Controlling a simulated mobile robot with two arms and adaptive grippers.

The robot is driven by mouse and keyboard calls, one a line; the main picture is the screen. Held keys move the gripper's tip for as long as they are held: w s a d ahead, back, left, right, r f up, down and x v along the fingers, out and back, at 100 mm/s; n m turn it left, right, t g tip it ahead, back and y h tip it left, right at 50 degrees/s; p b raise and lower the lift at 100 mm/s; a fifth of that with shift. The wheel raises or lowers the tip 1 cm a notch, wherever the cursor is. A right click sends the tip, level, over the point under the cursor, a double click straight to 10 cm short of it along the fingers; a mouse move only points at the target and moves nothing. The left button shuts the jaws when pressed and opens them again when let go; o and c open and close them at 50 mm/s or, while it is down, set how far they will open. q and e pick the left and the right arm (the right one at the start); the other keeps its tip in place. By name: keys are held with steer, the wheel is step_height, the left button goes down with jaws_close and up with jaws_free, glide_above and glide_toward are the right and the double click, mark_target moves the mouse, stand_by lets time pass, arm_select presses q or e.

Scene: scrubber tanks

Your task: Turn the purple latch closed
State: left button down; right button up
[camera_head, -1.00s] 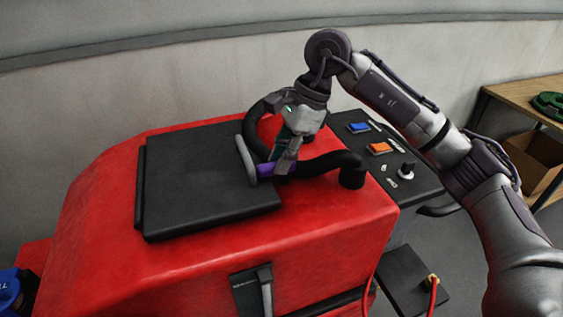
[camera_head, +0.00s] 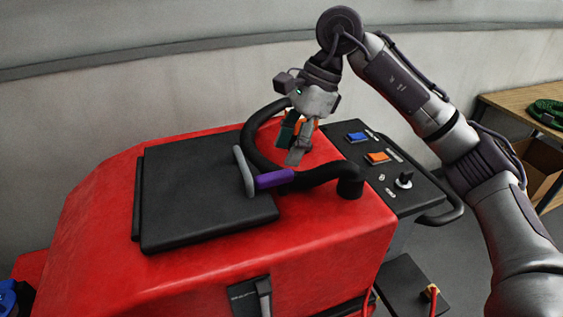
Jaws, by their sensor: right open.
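The purple latch (camera_head: 274,179) is at the right edge of the black lid (camera_head: 200,190) on the red scrubber tank (camera_head: 330,240). It points to the right, away from the lid, with its left end by a grey curved bar (camera_head: 244,172). My right gripper (camera_head: 294,158) is open, above and behind the latch's right end, apart from it and holding nothing. The gripper hangs with its fingers pointing down near the black hose. My left gripper is not in view.
A thick black hose (camera_head: 322,173) curves behind the latch to a round fitting on the tank. A control panel (camera_head: 385,165) with blue and orange switches and a knob is to the right. A wooden table (camera_head: 520,100) stands at the far right.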

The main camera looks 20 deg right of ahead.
steer(key=v, duration=0.6)
steer(key=shift+r, duration=0.4)
steer(key=shift+d, duration=0.15)
